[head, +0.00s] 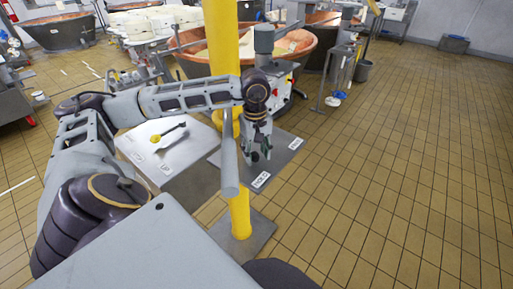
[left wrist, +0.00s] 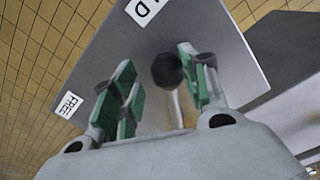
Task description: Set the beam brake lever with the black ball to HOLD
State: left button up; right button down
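The black ball (left wrist: 167,70) tops a pale lever rod (left wrist: 177,108) in the left wrist view. The lever stands over a grey plate (head: 281,160) with a HOLD label (head: 261,180) near its front edge and a FREE label (head: 296,143) at its right. My left gripper (head: 258,152) is above this plate. The exact lever angle is hard to tell; the ball is between the two labels in the wrist view. My right gripper is out of view.
A yellow post (head: 240,205) stands just left of the plate, with a grey cylinder (head: 229,155) in front. Copper vats (head: 310,45) stand behind. The tiled floor at right is clear.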

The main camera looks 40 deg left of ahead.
aim_at(256, 152)
pick_arm(q)
notch_tip(256, 152, up, 12)
dwell(1.1)
jog(key=shift+s, duration=0.1)
dwell(0.5)
